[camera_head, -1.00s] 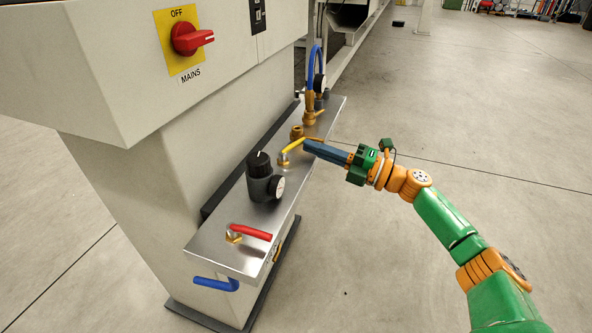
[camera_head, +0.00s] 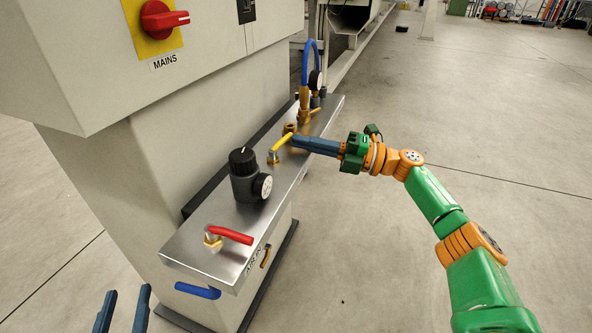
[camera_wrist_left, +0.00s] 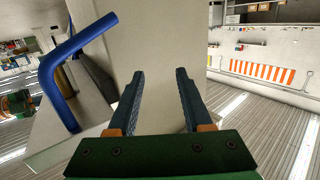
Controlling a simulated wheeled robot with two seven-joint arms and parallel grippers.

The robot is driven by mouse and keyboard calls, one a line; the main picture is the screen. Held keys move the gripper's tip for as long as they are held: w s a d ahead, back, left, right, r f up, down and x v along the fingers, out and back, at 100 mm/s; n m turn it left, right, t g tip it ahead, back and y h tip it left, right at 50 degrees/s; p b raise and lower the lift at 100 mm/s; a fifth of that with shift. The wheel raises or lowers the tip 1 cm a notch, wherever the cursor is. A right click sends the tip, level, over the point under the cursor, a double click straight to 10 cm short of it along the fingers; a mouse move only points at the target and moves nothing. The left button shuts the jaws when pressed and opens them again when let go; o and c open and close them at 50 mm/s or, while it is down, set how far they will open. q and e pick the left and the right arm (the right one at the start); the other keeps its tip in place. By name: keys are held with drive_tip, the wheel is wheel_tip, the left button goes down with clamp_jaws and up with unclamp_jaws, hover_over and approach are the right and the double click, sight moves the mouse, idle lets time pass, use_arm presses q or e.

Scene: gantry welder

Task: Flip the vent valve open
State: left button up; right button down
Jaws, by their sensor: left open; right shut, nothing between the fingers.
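The steel panel (camera_head: 205,257) carries several coloured levers; I cannot read which is marked as the vent. A yellow lever (camera_head: 283,142) stands on a brass fitting. A red lever (camera_head: 232,236) lies at the near end. A blue lever (camera_head: 198,291) is on the front face below; its bent handle shows large at left in the left wrist view (camera_wrist_left: 75,60). My left gripper (camera_head: 126,293) is open and empty at the lower left, with its fingers (camera_wrist_left: 156,78) to the right of the blue handle. My right gripper (camera_head: 295,140) is shut, its tip at the yellow lever's end; contact is unclear.
A black regulator knob (camera_head: 243,162) with a gauge stands between the red and yellow levers. A blue hose (camera_head: 306,60) rises at the far end. The machine cabinet with a red mains switch (camera_head: 163,17) overhangs the panel.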

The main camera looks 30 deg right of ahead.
idle(0.4)
use_arm(q)
drive_tip(key=shift+a+f+g, duration=0.15)
drive_tip(key=shift+f+g, duration=0.25)
drive_tip(key=shift+f, duration=0.25)
use_arm(e)
drive_tip(key=v, duration=0.7)
